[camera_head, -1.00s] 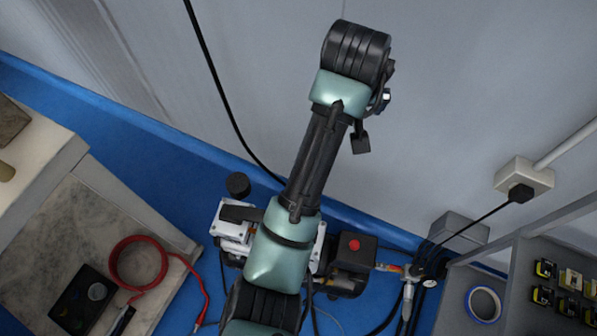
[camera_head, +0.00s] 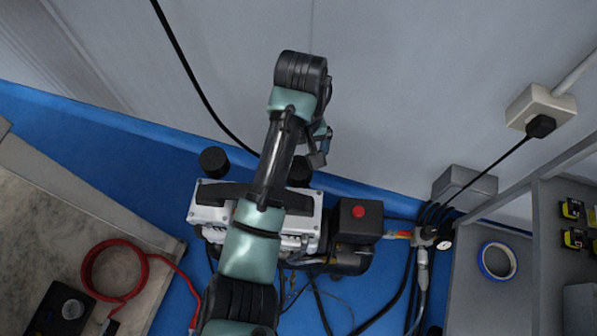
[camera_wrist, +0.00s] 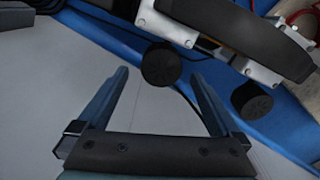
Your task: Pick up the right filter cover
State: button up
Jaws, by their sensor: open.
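The right filter cover (camera_head: 300,170) is a round black cap at the back of the white compressor, partly hidden by my arm in the head view. In the wrist view, which looks from the opposite side, it is the left black cap (camera_wrist: 161,66). My gripper (camera_wrist: 161,80) is open and empty. Its fingertips point towards this cap, which shows in the gap between them and looks beyond the tips. In the head view my gripper (camera_head: 317,157) is beside the cover, to its upper right.
The left filter cover (camera_head: 214,161) is a matching cap, also seen in the wrist view (camera_wrist: 252,101). The compressor's black handle (camera_wrist: 240,28) lies behind the caps. A pale wall (camera_head: 400,90) is close to my arm. A red-buttoned box (camera_head: 358,222) stands right of the compressor.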

aim_at(299, 172)
jog(key=shift+w+a+f+b, duration=0.1)
jog(key=shift+w+f+b, duration=0.05)
jog(key=shift+f+b, duration=1.05)
jog(key=shift+w+a+f+b, duration=0.15)
jog(key=shift+f+b, duration=0.65)
jog(key=shift+f, duration=0.75)
jog(key=shift+r, duration=0.1)
jog(key=c, duration=1.2)
jog(key=shift+c, duration=0.2)
